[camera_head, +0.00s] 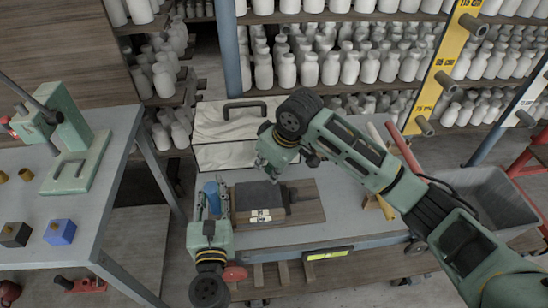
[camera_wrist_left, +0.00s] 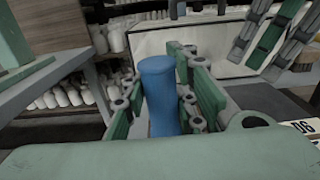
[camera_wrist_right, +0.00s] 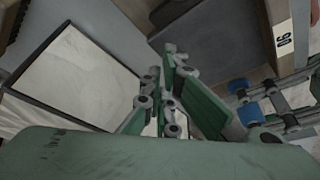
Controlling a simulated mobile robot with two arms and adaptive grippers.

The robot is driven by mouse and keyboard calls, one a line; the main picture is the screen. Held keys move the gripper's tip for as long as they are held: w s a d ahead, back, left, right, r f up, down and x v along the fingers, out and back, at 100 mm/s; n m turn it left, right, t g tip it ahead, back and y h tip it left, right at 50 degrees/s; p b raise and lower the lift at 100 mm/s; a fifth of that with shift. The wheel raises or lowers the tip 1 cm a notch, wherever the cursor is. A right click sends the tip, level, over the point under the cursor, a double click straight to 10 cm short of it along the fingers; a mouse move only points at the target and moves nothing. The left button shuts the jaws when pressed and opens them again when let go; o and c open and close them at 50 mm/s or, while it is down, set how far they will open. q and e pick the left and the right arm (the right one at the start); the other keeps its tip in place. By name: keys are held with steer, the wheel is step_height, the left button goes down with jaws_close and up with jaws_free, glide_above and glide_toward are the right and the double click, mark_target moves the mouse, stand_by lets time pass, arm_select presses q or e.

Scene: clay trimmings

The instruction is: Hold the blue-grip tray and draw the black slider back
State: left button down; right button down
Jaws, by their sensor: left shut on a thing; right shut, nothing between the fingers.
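The tray (camera_head: 312,214) is a flat brown wooden board on the cart top, with a white label near its front. A dark, near-black slider plate (camera_head: 256,193) lies on it, with a narrow dark part reaching right; the plate also shows in the right wrist view (camera_wrist_right: 207,38). The upright blue grip (camera_head: 211,190) stands at the tray's left end. My left gripper (camera_head: 212,212) is shut around it; in the left wrist view the blue grip (camera_wrist_left: 158,95) is between the fingers. My right gripper (camera_head: 272,172) is shut and empty, above the plate's back edge.
A white bin with a black handle (camera_head: 244,104) stands behind the tray. Shelves of white bottles (camera_head: 330,68) fill the back. A grey table (camera_head: 100,215) with a green press is at left, a grey tub (camera_head: 478,200) at right. Long sticks lie right of the tray.

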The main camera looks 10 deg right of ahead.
mark_target(281, 188)
arm_select(q)
steer(key=shift+s+a+f, duration=0.1)
steer(key=shift+f, duration=0.25)
arm_select(e)
steer(key=shift+s+d+r, duration=0.15)
steer(key=shift+s+d, duration=1.2)
steer(key=shift+d, duration=0.05)
steer(key=d, duration=0.5)
arm_select(q)
steer(key=shift+a, duration=0.1)
